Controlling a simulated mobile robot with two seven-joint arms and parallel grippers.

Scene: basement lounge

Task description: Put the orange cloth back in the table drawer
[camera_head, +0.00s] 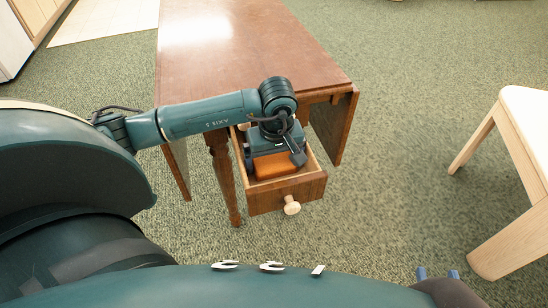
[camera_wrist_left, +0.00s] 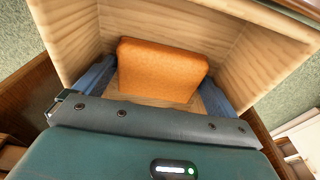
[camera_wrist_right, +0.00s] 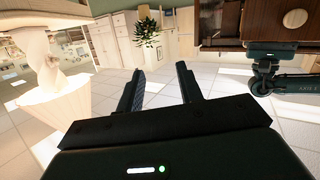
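The orange cloth (camera_head: 276,165) is a folded, block-like piece inside the pulled-out wooden table drawer (camera_head: 288,196). In the left wrist view the cloth (camera_wrist_left: 162,70) sits near the middle of the drawer (camera_wrist_left: 255,45), above its floor. My left gripper (camera_head: 274,150) is down inside the drawer, its blue fingers wide apart with one on each side of the cloth. Small gaps seem to show beside the cloth, and the body of the gripper hides its near part. My right gripper (camera_wrist_right: 160,85) is open and empty, away from the table; its fingertips (camera_head: 437,273) show at the bottom of the head view.
The brown drop-leaf table (camera_head: 250,50) has a bare top, with its leaves hanging down. The drawer's round knob (camera_head: 292,206) faces me. A pale wooden stool (camera_head: 520,140) stands at the right. Green carpet (camera_head: 400,130) lies clear between table and stool.

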